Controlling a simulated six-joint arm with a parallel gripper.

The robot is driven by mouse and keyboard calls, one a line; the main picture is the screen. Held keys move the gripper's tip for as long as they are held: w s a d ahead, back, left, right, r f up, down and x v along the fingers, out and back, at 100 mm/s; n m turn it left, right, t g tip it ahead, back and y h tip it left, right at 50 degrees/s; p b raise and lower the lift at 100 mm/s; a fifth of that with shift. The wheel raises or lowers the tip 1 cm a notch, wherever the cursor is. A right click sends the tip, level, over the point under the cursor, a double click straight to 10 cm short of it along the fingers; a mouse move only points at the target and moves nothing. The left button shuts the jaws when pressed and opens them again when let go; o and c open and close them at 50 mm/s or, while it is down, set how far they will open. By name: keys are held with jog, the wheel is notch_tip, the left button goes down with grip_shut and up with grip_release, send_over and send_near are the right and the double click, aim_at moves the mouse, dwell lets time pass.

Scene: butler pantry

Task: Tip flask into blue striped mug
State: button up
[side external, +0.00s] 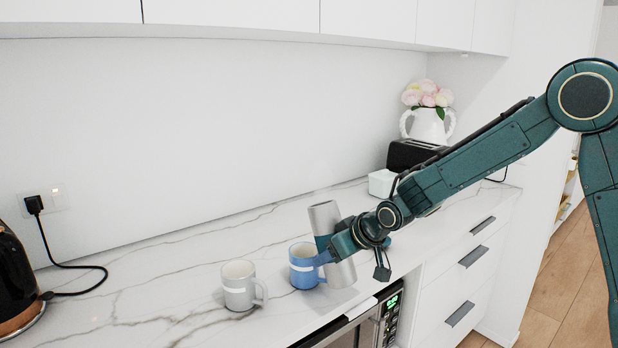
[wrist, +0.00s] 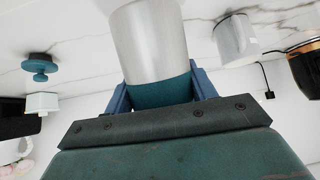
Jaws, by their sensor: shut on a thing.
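The flask (side external: 325,217) is a silver cylinder with a teal band. My gripper (side external: 330,243) is shut around it near its middle. In the side view the flask leans a little, its top toward the left. Whether its base touches the counter is unclear. The blue mug (side external: 302,274) with a white stripe stands upright just left of the flask. In the wrist view the flask (wrist: 150,45) fills the upper middle between the fingers of my gripper (wrist: 160,93), and I cannot make out the blue mug there.
A grey mug (side external: 239,290) with a pale stripe stands left of the blue one; it also shows in the wrist view (wrist: 237,42). A kettle (side external: 12,285) is far left. A white box (side external: 382,183), black toaster (side external: 412,154) and flower vase (side external: 427,125) stand behind.

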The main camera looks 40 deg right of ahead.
aim_at(347, 261)
jog(key=shift+s+f+g, duration=0.3)
jog(key=shift+f+g, duration=0.1)
jog(key=shift+f, duration=0.15)
jog(key=shift+s+f+g, duration=0.25)
jog(key=shift+f+g, duration=0.15)
jog(key=shift+f, duration=0.15)
dwell(0.7)
jog(key=shift+s+d+r+g, duration=0.1)
jog(key=shift+s+r+g, duration=0.45)
jog(key=shift+g, duration=0.4)
jog(key=shift+s+r+g, duration=0.5)
jog(key=shift+g, duration=0.45)
jog(key=shift+s+r+g, duration=0.3)
jog(key=shift+r+g, duration=0.25)
jog(key=shift+g, duration=0.05)
dwell(0.5)
jog(key=shift+s+r+g+h, duration=0.15)
jog(key=shift+r+g, duration=0.55)
jog(key=shift+g, duration=0.05)
jog(key=shift+s+r+g+h, duration=0.15)
jog(key=shift+r+g, duration=0.55)
jog(key=shift+g, duration=0.05)
dwell(1.7)
